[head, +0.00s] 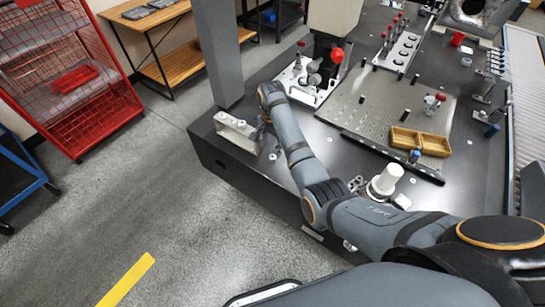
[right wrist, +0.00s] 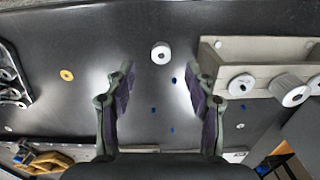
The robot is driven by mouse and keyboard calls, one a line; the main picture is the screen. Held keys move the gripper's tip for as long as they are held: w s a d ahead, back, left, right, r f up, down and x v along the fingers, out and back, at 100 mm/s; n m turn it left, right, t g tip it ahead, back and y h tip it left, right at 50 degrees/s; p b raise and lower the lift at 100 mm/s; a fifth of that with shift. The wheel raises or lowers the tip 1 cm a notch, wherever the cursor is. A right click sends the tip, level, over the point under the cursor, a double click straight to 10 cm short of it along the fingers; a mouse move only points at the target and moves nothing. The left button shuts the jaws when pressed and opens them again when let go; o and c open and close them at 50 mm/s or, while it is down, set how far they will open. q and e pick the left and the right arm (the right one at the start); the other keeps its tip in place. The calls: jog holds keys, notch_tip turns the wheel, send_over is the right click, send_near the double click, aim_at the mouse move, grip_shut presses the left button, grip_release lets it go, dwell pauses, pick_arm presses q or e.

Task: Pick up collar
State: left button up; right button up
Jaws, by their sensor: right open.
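A small pale ring with a dark hole in its middle, which looks like the collar (right wrist: 161,53), sits on the dark table top in the right wrist view. My right gripper (right wrist: 160,70) is open and empty. Its two fingers stand apart, and the ring lies between and just beyond their tips in the picture. In the head view my right gripper (head: 264,131) is small and partly hidden by its own arm, over the near left corner of the table. My left gripper is not in view.
A pale bracket (head: 237,130) with round pieces on it stands close to my right gripper; it also shows in the wrist view (right wrist: 260,55).

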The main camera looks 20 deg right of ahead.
aim_at(273, 156)
jog(key=shift+w+d+f, duration=0.15)
jog(key=shift+w+f, duration=0.05)
jog(key=shift+f, duration=0.6)
jog(key=shift+w+f, duration=0.1)
jog(key=shift+f, duration=0.65)
notch_tip(273, 156, down, 3)
jog(key=shift+d+r, duration=0.1)
jog(key=shift+f, duration=0.7)
jog(key=shift+r, duration=0.1)
jog(key=c, duration=0.5)
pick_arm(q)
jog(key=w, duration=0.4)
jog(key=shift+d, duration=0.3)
pick_arm(e)
jog(key=c, duration=0.4)
